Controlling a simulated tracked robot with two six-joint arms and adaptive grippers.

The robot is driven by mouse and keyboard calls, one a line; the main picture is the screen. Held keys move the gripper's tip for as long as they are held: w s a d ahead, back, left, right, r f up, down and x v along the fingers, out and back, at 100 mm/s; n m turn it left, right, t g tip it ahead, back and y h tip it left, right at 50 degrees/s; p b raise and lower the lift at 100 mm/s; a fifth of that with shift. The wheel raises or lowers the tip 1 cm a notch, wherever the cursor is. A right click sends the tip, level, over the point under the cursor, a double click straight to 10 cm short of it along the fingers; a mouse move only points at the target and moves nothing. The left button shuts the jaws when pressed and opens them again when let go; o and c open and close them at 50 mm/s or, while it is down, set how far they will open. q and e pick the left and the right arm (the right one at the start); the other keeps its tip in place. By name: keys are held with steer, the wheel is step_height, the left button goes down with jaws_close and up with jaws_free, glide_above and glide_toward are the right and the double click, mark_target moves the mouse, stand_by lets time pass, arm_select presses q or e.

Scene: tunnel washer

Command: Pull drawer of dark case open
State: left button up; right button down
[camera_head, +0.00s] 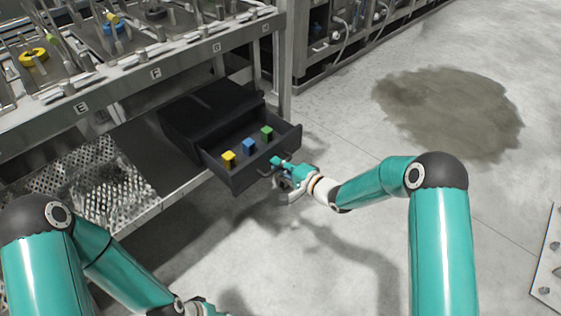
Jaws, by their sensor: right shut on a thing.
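The dark case (205,108) sits on the lower shelf of the metal rack. Its drawer (240,181) is pulled out toward the front right, and its inside shows. A yellow block (229,158), a blue block (249,145) and a green block (267,132) stand in the drawer. My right gripper (277,170) is at the drawer's front, shut on the drawer handle (267,171); the fingers partly hide the handle. My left gripper (200,307) is at the bottom edge, mostly cut off, so its jaws cannot be made out.
The rack's upper deck (120,80) carries rods, clamps and coloured rings above the case. A perforated metal panel (90,180) lies left of the case on the shelf. A dark stain (447,110) marks the open floor at right. A bolted plate (550,265) is at the right edge.

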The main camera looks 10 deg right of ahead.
steer(key=shift+s+a+f, duration=0.1)
steer(key=shift+s+f, duration=0.1)
steer(key=shift+s, duration=0.05)
steer(key=c, duration=1.2)
jaws_free()
steer(key=shift+w+r, duration=0.1)
steer(key=v, duration=1.2)
